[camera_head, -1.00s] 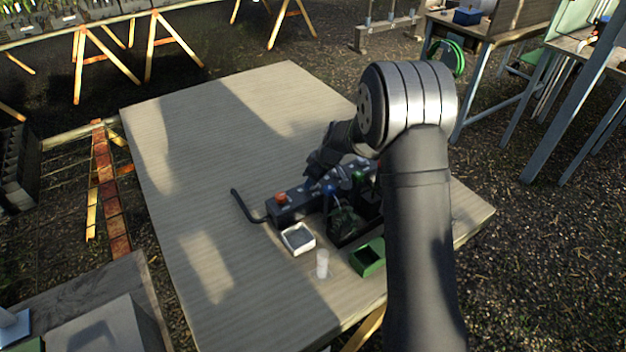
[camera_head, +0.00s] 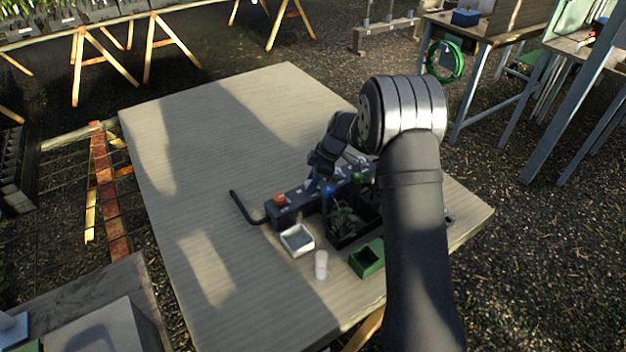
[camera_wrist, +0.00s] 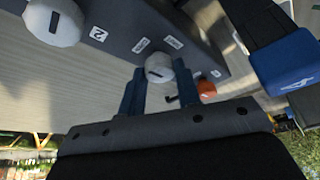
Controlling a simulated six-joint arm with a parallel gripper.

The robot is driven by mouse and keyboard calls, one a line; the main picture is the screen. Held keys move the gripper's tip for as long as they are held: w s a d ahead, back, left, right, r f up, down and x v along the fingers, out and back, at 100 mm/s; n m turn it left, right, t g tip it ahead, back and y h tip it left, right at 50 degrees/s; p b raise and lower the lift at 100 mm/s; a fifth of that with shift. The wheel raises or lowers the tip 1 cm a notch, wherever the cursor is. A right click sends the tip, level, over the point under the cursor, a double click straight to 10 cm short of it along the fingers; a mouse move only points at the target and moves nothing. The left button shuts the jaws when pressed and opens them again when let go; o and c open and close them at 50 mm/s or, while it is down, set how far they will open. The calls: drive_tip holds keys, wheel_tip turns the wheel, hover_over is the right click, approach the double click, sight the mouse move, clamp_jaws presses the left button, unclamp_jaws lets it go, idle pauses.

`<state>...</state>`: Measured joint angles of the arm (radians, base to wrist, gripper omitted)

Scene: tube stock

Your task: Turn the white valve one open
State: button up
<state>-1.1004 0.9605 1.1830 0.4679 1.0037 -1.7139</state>
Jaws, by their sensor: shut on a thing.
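My gripper (camera_wrist: 160,72) is shut on a round white valve knob (camera_wrist: 158,69), with one blue finger on each side of it. A dark bar mark on the knob's face lies roughly level in the wrist view. I take it as valve one; its own label is not readable. A second white knob (camera_wrist: 50,24) sits to the left beside a label (camera_wrist: 98,34) reading 2. Both are on a dark manifold block (camera_wrist: 205,40), which also shows in the head view (camera_head: 294,214). There my gripper (camera_head: 319,180) is over the block and hides the white knobs.
An orange knob (camera_head: 279,199), a blue knob (camera_head: 328,190) and a green knob (camera_head: 358,178) are close by. A black tray with a plant (camera_head: 343,238), white tray (camera_head: 297,251), white cylinder (camera_head: 321,264) and green tray (camera_head: 366,259) stand in front. The table's left side is clear.

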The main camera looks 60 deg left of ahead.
idle(0.4)
drive_tip(key=o, duration=1)
drive_tip(key=shift+c, duration=0.2)
drive_tip(key=v, duration=1.7)
drive_tip(key=shift+w, duration=0.2)
drive_tip(key=x, duration=1.7)
drive_tip(key=shift+s, duration=0.2)
drive_tip(key=shift+r, duration=0.1)
